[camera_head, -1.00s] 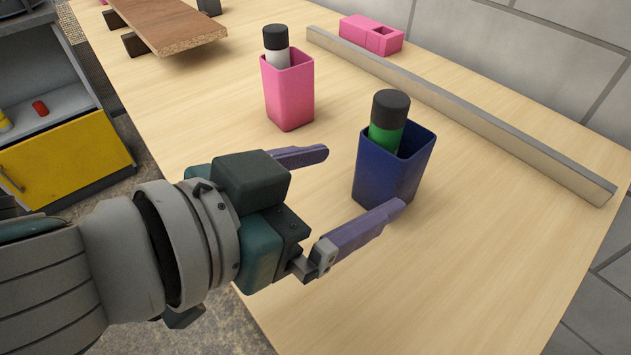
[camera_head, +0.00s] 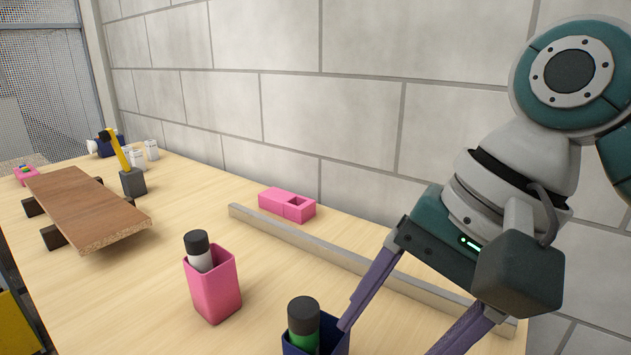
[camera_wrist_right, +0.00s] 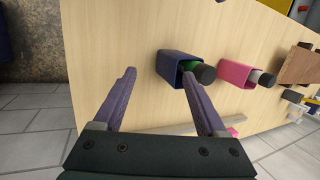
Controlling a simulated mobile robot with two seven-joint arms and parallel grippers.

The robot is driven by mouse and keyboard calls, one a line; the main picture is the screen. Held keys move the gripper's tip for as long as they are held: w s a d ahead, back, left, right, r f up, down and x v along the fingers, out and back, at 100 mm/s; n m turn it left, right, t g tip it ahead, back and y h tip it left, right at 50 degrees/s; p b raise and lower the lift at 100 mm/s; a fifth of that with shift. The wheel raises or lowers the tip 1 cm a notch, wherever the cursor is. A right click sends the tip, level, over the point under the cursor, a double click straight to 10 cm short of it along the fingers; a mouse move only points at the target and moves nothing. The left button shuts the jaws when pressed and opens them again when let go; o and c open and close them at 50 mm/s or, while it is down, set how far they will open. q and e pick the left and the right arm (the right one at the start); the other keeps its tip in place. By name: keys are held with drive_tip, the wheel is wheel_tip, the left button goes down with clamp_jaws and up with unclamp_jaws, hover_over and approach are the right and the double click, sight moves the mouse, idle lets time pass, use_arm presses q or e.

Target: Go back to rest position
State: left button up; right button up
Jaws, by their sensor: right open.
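My right gripper (camera_head: 392,335) comes in from the right in the head view, fingers pointing down, open and empty. A blue cup (camera_head: 333,350) holding a green bottle with a black cap (camera_head: 303,322) is cut off at the bottom edge, just left of a fingertip. It also shows in the right wrist view (camera_wrist_right: 174,66); touching or apart, I cannot tell. My left gripper is not in view.
A pink cup (camera_head: 214,290) holds a white, black-capped bottle. A long bar (camera_head: 330,254) crosses the table, with a pink block (camera_head: 287,205) behind it. A brown board (camera_head: 85,208) rests on dark supports. A dark holder (camera_head: 132,183) stands farther back. A block wall (camera_head: 300,110) bounds the table.

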drive_tip(key=s+d+n+t+h+p, duration=0.4)
drive_tip(key=s+d+n, duration=0.55)
drive_tip(key=s, duration=0.65)
use_arm(q)
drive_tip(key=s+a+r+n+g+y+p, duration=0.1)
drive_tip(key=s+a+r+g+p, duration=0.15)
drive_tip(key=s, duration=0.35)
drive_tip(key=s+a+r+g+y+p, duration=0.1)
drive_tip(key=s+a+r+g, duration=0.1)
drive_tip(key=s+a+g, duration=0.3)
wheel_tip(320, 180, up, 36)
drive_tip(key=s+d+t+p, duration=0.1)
drive_tip(key=p, duration=3.4)
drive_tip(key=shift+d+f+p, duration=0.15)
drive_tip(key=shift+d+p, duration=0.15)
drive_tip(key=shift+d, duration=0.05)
use_arm(e)
wheel_tip(320, 180, up, 38)
drive_tip(key=d+m+g, duration=0.1)
drive_tip(key=d, duration=0.1)
drive_tip(key=shift+s+d+f, duration=0.15)
drive_tip(key=shift+s+d, duration=0.15)
drive_tip(key=shift+s, duration=0.1)
